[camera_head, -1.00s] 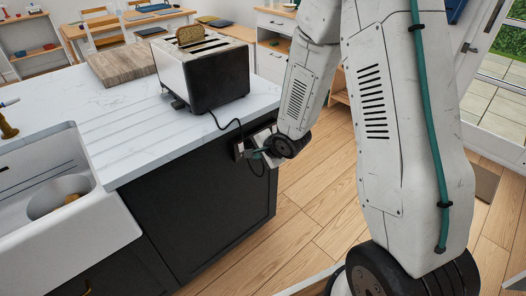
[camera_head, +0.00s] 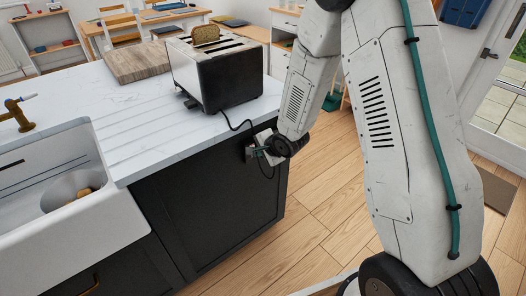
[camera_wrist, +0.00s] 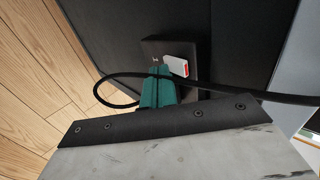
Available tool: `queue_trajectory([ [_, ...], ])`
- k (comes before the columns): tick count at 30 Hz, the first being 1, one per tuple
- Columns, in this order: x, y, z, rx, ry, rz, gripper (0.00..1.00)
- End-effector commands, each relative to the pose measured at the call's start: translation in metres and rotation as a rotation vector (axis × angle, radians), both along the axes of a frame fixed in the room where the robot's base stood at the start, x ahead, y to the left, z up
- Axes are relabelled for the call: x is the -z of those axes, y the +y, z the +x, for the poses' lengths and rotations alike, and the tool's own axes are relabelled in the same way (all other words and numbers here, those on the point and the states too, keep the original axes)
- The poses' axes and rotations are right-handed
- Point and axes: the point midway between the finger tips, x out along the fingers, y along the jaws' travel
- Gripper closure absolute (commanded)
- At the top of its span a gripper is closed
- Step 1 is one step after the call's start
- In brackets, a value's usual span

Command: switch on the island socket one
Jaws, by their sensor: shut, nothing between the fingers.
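The island socket is a dark plate on the island's black side panel, below the worktop edge; it shows in the head view (camera_head: 249,152) and in the wrist view (camera_wrist: 152,48). A white switch with a red mark (camera_wrist: 180,66) is on the plate. My gripper (camera_head: 261,150) is at the socket. In the wrist view its teal fingers (camera_wrist: 158,74) are together and empty, just left of the white switch. I cannot tell whether they touch the plate or switch. The fingers hide the lower part of the plate.
A black cord (camera_head: 235,127) hangs from the toaster (camera_head: 216,76) and loops past my fingers in the wrist view (camera_wrist: 112,78). The worktop (camera_head: 150,130) overhangs nearby, with a sink (camera_head: 75,225) at left. Wooden floor (camera_head: 320,215) is clear right of the island.

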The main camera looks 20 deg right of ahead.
Motion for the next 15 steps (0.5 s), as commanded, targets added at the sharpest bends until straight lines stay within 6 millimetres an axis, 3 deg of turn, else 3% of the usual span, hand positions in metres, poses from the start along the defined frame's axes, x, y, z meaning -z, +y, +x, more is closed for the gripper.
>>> queue_trajectory([
  [15,-0.014,0.0,0.001,-0.001,-0.003,0.0,1.0],
])
